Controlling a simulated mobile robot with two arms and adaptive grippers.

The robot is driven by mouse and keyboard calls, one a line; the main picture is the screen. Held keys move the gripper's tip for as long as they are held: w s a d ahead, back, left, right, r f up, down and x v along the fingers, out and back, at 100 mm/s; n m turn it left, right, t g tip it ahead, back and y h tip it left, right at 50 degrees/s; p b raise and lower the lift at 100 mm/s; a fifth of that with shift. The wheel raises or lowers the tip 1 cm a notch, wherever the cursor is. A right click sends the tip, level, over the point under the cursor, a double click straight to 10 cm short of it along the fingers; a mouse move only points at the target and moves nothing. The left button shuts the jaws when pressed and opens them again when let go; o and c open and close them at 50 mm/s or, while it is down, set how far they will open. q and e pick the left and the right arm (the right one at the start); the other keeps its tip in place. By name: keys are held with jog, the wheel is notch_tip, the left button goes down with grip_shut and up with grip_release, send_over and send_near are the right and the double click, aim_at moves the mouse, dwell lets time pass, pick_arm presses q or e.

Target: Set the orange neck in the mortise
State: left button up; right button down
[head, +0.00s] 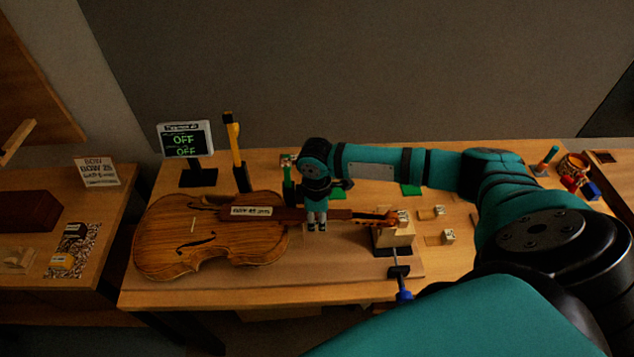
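The violin body (190,250) lies flat on the bench at the left. A dark fingerboard and neck (340,214) run from its top to the right, ending in an orange-brown scroll (385,219) at a wooden block (393,237). A white label lies over the fingerboard. My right gripper (316,228) points down at the neck, just right of the body, and its fingers cover part of it. I cannot tell whether they grip it or are only in front of it. The mortise is not distinguishable, and neither is whether the neck is seated. My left gripper is not in view.
A display reading OFF (186,142) and a yellow-and-black upright tool (235,140) stand behind the violin. A blue-handled clamp (402,285) is at the front edge. Small labelled pieces (448,237) lie right of the block. A cup (573,166) stands at the far right.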

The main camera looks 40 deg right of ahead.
dwell(0.4)
jog(key=shift+p, duration=0.45)
jog(key=c, duration=1.2)
grip_release()
jog(key=r, duration=1.2)
jog(key=shift+w+d, duration=0.1)
jog(key=shift+w, duration=0.15)
jog(key=shift+f, duration=0.1)
